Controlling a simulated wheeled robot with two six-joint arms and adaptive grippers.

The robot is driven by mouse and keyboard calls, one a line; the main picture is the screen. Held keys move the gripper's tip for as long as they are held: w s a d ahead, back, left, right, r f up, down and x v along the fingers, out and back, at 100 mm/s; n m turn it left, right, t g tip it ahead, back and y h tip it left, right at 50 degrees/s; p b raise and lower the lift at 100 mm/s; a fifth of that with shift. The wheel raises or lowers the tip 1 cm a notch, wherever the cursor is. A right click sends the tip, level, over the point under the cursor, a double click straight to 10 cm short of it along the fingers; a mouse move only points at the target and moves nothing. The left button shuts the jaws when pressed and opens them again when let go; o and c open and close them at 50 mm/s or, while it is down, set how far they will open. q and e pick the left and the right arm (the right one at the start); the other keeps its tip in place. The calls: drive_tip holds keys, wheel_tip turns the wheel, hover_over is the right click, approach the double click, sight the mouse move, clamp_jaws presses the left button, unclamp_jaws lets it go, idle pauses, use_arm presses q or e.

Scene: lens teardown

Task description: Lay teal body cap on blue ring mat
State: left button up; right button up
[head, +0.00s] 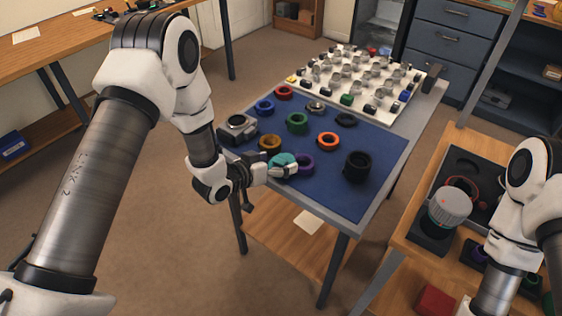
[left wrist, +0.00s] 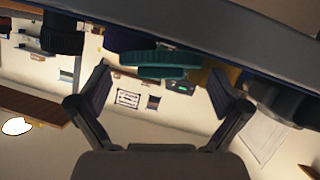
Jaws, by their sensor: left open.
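The teal body cap (head: 282,159) lies on the dark blue mat (head: 335,195), near the table's front-left edge. My left gripper (head: 284,170) is at the cap, its fingers partly covering it in the head view. In the left wrist view the teal cap (left wrist: 160,58) shows between and beyond the two spread fingertips (left wrist: 160,85), with a gap on each side. The left gripper is open and holds nothing. A blue ring (head: 265,106) lies at the mat's far left; no separate ring-marked mat can be made out. My right gripper is out of view.
A purple ring (head: 306,164) is close to the cap's right, and a brown-gold ring (head: 269,143) lies behind it. A camera body (head: 238,126), green ring (head: 297,122), orange ring (head: 327,141) and black cylinder (head: 357,167) also stand on the mat. The mat's front right is bare.

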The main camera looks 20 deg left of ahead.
use_arm(q)
drive_tip(key=c, duration=0.7)
drive_tip(key=shift+c, duration=0.2)
